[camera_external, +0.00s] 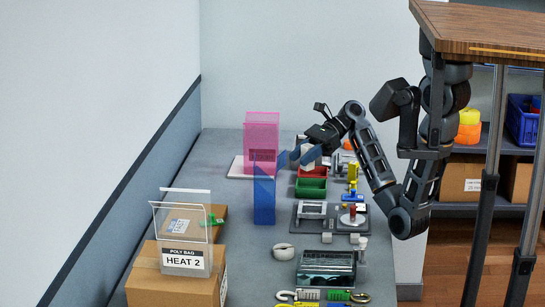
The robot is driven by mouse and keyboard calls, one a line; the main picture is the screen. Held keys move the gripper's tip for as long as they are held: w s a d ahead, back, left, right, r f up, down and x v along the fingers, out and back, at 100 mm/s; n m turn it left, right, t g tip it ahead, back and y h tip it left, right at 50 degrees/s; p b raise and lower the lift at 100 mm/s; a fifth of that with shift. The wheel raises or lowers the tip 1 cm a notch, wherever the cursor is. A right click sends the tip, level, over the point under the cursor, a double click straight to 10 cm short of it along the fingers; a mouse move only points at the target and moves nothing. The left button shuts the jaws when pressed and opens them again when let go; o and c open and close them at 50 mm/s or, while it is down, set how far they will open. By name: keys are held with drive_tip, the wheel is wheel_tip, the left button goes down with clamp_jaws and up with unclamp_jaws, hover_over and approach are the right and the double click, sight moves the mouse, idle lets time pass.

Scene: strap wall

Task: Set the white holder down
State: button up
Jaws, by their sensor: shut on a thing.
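My gripper (304,150) is above the grey bench near its far end, next to the pink clear-sided bin. It is shut on a small white piece (310,155), which looks like the white holder. The piece is held up near the red and green trays, and its lower edge overlaps the red tray (313,172) in this view. I cannot tell whether it touches anything below.
The pink bin (262,138) and the blue bin (264,205) stand left of my gripper. A green tray (311,187), a grey fixture board (330,225) and a dark machine (326,267) line the right side. Bare bench (215,170) lies left. Boxes (175,290) stand at front left.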

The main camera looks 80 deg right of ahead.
wheel_tip(320, 180, down, 6)
drive_tip(key=w+a+f, duration=0.2)
drive_tip(key=a, duration=0.1)
drive_tip(key=w+a+f, duration=0.2)
drive_tip(key=a+f, duration=0.1)
drive_tip(key=w+a+f, duration=0.2)
drive_tip(key=a, duration=0.1)
drive_tip(key=shift+w+a+f, duration=0.25)
drive_tip(key=shift+a, duration=0.05)
drive_tip(key=shift+f+b, duration=0.3)
drive_tip(key=shift+f, duration=1.75)
drive_tip(key=shift+f, duration=0.1)
drive_tip(key=o, duration=1.1)
drive_tip(key=v, duration=1.2)
